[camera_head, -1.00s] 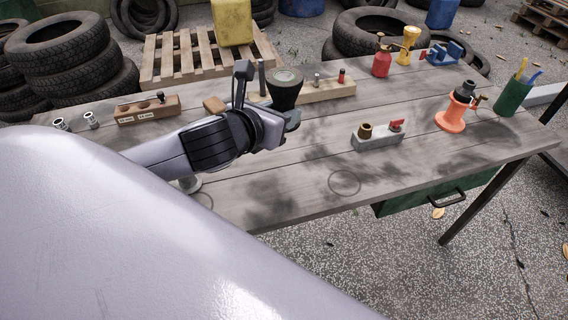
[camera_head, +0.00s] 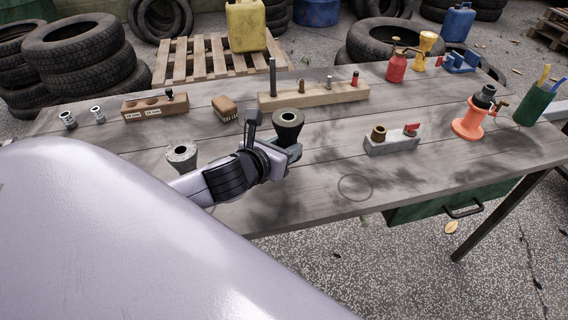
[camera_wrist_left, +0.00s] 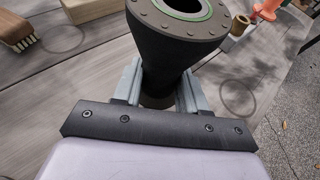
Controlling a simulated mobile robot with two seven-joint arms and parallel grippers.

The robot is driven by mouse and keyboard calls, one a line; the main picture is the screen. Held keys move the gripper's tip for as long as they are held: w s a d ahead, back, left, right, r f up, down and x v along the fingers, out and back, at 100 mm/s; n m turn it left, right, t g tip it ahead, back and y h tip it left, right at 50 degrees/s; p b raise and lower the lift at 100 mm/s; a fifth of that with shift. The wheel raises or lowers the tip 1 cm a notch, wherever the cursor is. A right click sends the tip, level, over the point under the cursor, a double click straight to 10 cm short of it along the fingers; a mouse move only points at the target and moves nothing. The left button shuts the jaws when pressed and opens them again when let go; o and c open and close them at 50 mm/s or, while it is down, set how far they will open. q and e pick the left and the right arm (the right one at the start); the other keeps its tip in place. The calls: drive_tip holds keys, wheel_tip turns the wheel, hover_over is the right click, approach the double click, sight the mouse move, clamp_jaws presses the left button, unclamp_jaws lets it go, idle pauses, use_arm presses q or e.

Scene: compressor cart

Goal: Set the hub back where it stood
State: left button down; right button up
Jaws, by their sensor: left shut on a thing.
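The dark flared hub (camera_head: 289,117), with a bolted flange and pale green inner ring on top, is upright in my left gripper (camera_head: 287,151). In the left wrist view, the two fingers (camera_wrist_left: 160,90) are shut on the hub's narrow lower part, and its wide flange (camera_wrist_left: 180,18) faces up. I cannot tell whether its base touches the table. A drawn circle (camera_head: 355,187) on the tabletop lies to the right and nearer the front edge. A circle (camera_wrist_left: 238,97) shows right of the hub in the left wrist view. My right gripper is out of view.
A grey flared part (camera_head: 182,156) stands left of the gripper. A wooden rail with pegs (camera_head: 315,94) and a brush (camera_head: 225,107) lie behind. A grey block with fittings (camera_head: 392,142) and an orange stand (camera_head: 468,123) are to the right. The front middle is mostly clear.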

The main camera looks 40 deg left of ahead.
use_arm(q)
wheel_tip(320, 180, down, 4)
drive_tip(key=shift+f+b, duration=0.1)
drive_tip(key=shift+b, duration=0.55)
drive_tip(key=c, duration=0.6)
unclamp_jaws()
drive_tip(key=shift+f, duration=0.2)
drive_tip(key=shift+r, duration=0.1)
drive_tip(key=shift+s+r, duration=0.1)
drive_tip(key=shift+s, duration=0.15)
drive_tip(key=p+v, duration=0.1)
drive_tip(key=v, duration=1)
drive_tip(key=shift+s+r, duration=0.1)
drive_tip(key=shift+s, duration=0.15)
